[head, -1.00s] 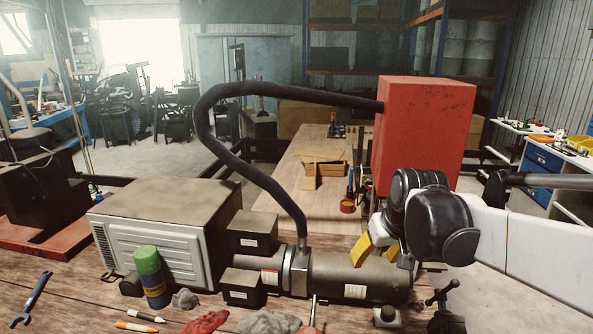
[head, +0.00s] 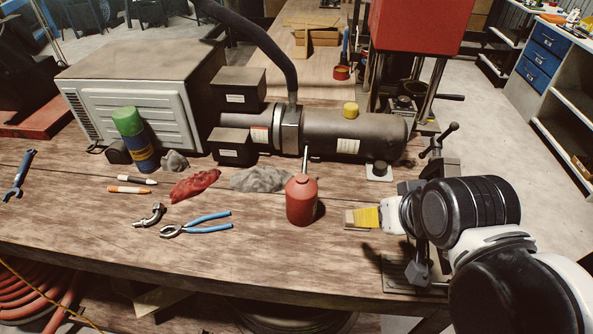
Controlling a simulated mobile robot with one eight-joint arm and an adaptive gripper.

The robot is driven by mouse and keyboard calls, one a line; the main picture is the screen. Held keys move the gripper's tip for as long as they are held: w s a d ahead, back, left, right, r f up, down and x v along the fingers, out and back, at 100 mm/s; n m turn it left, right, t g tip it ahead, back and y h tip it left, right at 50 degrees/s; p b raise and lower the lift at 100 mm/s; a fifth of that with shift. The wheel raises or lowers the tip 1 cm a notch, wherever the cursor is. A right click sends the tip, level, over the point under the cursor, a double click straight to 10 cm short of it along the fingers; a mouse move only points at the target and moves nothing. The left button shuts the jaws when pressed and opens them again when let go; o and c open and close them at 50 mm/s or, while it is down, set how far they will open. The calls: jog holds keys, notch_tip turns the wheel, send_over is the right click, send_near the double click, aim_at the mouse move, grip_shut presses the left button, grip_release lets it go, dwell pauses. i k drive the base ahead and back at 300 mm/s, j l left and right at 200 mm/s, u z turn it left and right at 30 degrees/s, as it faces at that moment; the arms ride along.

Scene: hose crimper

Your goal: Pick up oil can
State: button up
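The red oil can (head: 301,203) stands upright near the front of the wooden workbench, its thin pale spout pointing up. My gripper (head: 352,218), with yellow fingers, is just right of the can at about the height of its body and points left at it. A small gap shows between fingertips and can. The fingers are seen side-on and overlap, so their opening is not clear. Nothing shows between them.
Pliers with blue handles (head: 200,224), a red rag (head: 195,185) and a grey rag (head: 262,179) lie left of and behind the can. A dark cylinder machine (head: 385,135) lies behind. A vise (head: 437,165) stands right, near my arm. The bench front is clear.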

aim_at(301, 190)
jog(key=k+j, duration=0.1)
jog(key=j, duration=1.45)
jog(key=k+j+u, duration=0.1)
jog(key=j, duration=0.65)
